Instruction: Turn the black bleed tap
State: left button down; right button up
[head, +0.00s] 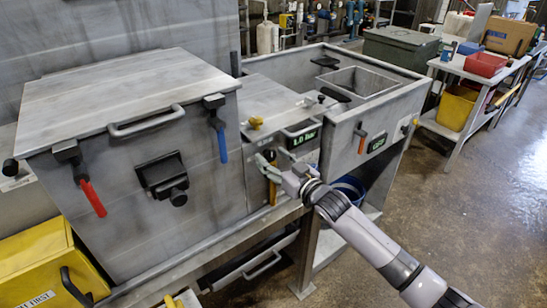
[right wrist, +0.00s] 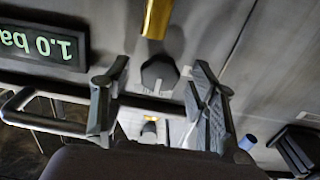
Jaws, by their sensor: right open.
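A black knob, which looks like the bleed tap (right wrist: 158,75), sits on the grey metal front panel in the right wrist view, with a pale mark beside it. My right gripper (head: 267,166) is open at this panel. In the right wrist view, its two fingers stand on either side of the knob, with gaps visible between them and it. I cannot tell how deep the fingers reach around it. In the head view the gripper mostly hides the knob. My left gripper is not in view.
A lit pressure display (right wrist: 45,43) reading 1.0 bar is beside the knob. A yellow handle (right wrist: 157,18) lies close to it. Blue (head: 222,146) and red (head: 93,198) levers hang on the large box to the left. A sink unit (head: 375,118) stands to the right.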

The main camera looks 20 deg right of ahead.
jog(key=shift+w, duration=0.1)
jog(key=c, duration=1.2)
jog(key=shift+o, duration=0.2)
jog(key=shift+n, duration=0.4)
jog(key=n, duration=1.2)
jog(key=shift+f+n, duration=0.1)
jog(key=shift+n, duration=1.7)
